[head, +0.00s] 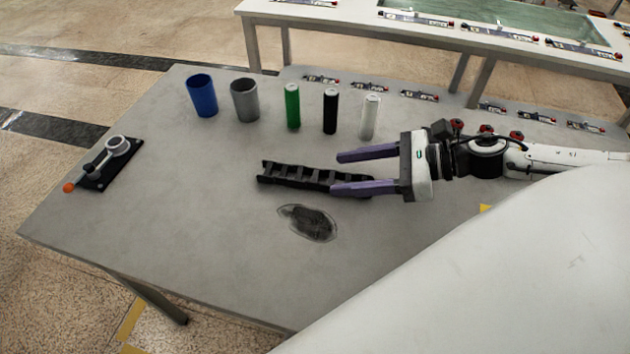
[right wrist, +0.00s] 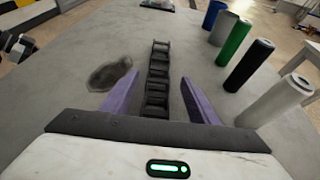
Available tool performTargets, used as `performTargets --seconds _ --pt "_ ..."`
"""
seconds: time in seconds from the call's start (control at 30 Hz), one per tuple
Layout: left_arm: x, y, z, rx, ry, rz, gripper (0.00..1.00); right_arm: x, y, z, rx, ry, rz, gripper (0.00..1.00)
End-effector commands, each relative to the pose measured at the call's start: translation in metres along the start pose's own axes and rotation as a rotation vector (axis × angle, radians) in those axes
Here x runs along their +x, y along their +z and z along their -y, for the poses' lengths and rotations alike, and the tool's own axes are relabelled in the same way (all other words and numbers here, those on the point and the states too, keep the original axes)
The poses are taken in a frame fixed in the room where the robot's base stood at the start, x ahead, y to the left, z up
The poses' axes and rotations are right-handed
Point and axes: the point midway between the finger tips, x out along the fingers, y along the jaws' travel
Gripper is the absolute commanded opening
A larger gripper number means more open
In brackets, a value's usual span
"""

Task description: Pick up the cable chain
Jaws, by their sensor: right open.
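The black cable chain (head: 300,176) lies on the grey table in the head view, a straight run of links. My right gripper (head: 335,173) comes in from the right with its two purple fingers apart. The fingertips reach over the chain's right end, and the near finger hides part of it. In the right wrist view the chain (right wrist: 158,75) runs away from me between the open fingers (right wrist: 160,95), with a gap on both sides.
A dark oval patch (head: 308,222) lies nearer than the chain. A blue cup (head: 202,95), a grey cup (head: 245,100), and green (head: 292,106), black (head: 330,110) and white (head: 369,117) cylinders stand behind it. A black lever device (head: 105,163) sits at the left. The table's left middle is clear.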

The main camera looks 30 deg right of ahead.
Motion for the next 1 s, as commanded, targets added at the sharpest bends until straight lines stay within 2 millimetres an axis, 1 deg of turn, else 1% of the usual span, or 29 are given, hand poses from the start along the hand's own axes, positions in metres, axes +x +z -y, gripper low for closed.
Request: performTargets --seconds 0.13,0.33,0.5,0.7,0.97,1.0 --pt "0.006 0.004 -0.001 0.003 0.002 -0.002 0.31 0.011 -0.001 -0.001 -0.002 0.002 0.002 0.55" --pt "0.020 0.014 -0.004 0.010 0.009 -0.003 0.31 0.035 -0.003 -0.002 -0.004 0.001 0.002 0.55" --pt "0.023 0.013 -0.005 0.016 0.012 -0.010 0.31 0.046 -0.001 -0.002 -0.001 0.002 0.004 0.55" --pt "0.025 0.015 -0.006 0.019 0.014 -0.005 0.31 0.052 0.000 -0.002 0.001 0.000 0.001 0.55" --pt "0.024 0.010 -0.008 0.016 0.015 -0.013 0.31 0.052 0.000 -0.002 0.003 0.000 0.000 0.55" --pt "0.024 0.010 -0.008 0.015 0.015 -0.014 0.31 0.052 0.000 -0.002 0.003 0.000 0.000 0.50"
